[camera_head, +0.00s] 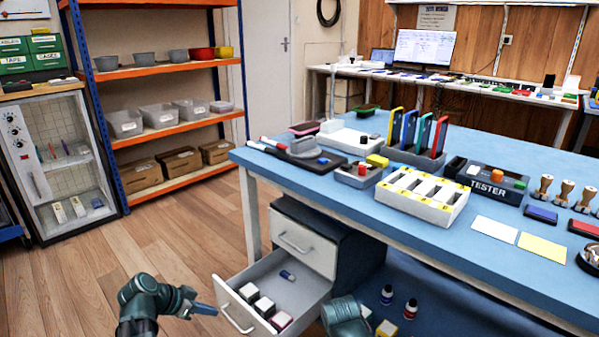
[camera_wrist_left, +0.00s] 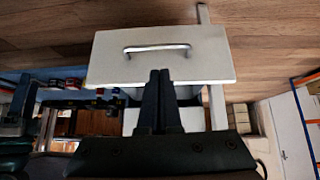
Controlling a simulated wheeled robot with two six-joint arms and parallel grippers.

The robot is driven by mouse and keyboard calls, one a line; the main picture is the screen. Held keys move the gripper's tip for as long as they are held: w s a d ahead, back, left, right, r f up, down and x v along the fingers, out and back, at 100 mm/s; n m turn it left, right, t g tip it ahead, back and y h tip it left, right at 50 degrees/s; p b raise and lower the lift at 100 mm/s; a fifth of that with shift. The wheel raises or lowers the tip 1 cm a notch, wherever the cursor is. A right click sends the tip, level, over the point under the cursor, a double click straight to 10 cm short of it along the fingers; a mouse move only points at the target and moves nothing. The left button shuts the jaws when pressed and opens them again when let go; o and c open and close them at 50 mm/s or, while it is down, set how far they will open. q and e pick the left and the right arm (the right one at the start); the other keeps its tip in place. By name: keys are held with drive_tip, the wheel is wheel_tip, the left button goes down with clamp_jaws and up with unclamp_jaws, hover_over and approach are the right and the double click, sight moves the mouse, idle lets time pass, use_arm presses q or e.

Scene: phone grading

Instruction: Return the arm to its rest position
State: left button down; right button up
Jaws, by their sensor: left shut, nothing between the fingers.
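My left gripper (camera_head: 204,309) is low in the head view, beside the open lower drawer (camera_head: 226,308), with its fingers shut and nothing between them. The fingers point right, toward the drawer's front and its handle (camera_head: 236,318). In the left wrist view the closed fingers (camera_wrist_left: 160,75) stand in front of the white drawer front (camera_wrist_left: 205,58), just below its metal handle (camera_wrist_left: 156,49). I cannot tell whether they touch it. A teal part of my other arm shows at the bottom of the head view. Its gripper is out of view.
The drawer holds several small boxes and a blue-and-white item (camera_head: 288,275). The upper drawer (camera_head: 300,243) is shut. The blue worktable (camera_head: 455,235) carries phone stands, a tester (camera_head: 487,180) and stamps. Shelves (camera_head: 165,68) stand at the left. The wooden floor (camera_head: 170,240) is clear.

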use_arm(q)
drive_tip(key=s+d+r+n+g+y+p, duration=0.1)
drive_tip(key=s+d+n+g+y+p, duration=0.15)
drive_tip(key=s+d, duration=0.65)
drive_tip(key=s+d+r+n+g+y+p, duration=0.1)
drive_tip(key=s+d+r+g+y+p, duration=0.2)
drive_tip(key=d, duration=1.2)
wheel_tip(320, 180, up, 36)
drive_tip(key=y+p, duration=0.1)
drive_tip(key=p, duration=3.8)
drive_tip(key=shift+w+a+r+g, duration=0.15)
drive_tip(key=shift+a+g, duration=0.05)
drive_tip(key=shift+g, duration=0.15)
drive_tip(key=shift+a, duration=0.15)
